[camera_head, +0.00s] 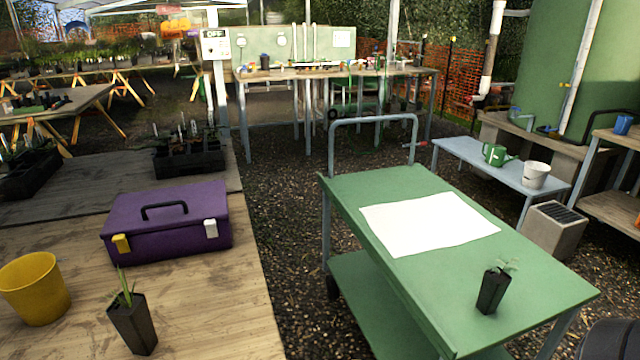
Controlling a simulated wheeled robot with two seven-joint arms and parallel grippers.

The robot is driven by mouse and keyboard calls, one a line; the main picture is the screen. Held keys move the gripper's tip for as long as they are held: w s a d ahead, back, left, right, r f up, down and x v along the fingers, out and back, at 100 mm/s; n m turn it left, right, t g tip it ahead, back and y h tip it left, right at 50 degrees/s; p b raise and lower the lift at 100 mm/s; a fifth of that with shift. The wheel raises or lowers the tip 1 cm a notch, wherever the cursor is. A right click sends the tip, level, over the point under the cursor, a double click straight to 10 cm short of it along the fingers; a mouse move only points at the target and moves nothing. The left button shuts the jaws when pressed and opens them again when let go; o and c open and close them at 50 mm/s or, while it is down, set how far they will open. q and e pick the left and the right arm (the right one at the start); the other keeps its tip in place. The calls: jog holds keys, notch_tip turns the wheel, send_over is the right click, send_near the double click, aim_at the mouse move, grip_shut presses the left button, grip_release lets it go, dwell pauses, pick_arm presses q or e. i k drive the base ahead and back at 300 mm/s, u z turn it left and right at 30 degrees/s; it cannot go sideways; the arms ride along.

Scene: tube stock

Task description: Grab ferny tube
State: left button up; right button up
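A black square plant tube (492,291) stands upright on the near right part of the green cart top. A small plant with spreading, divided leaves (503,267) grows from it and looks ferny, though it is small in the picture. Another black tube (133,325) stands on the wooden bench at the lower left, with upright, narrow, grassy leaves (124,289). Neither of my grippers is in view, and nothing touches either tube.
A white sheet (428,222) lies flat on the green cart (540,284); the surface around the cart's tube is clear. A purple toolbox (168,222) and yellow pot (35,288) stand on the wooden bench (215,310). A gravel gap (285,225) separates bench and cart.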

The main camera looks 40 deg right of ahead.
aim_at(495, 282)
jog(key=z, duration=3.6)
jog(key=i, duration=2)
jog(key=u, duration=3.1)
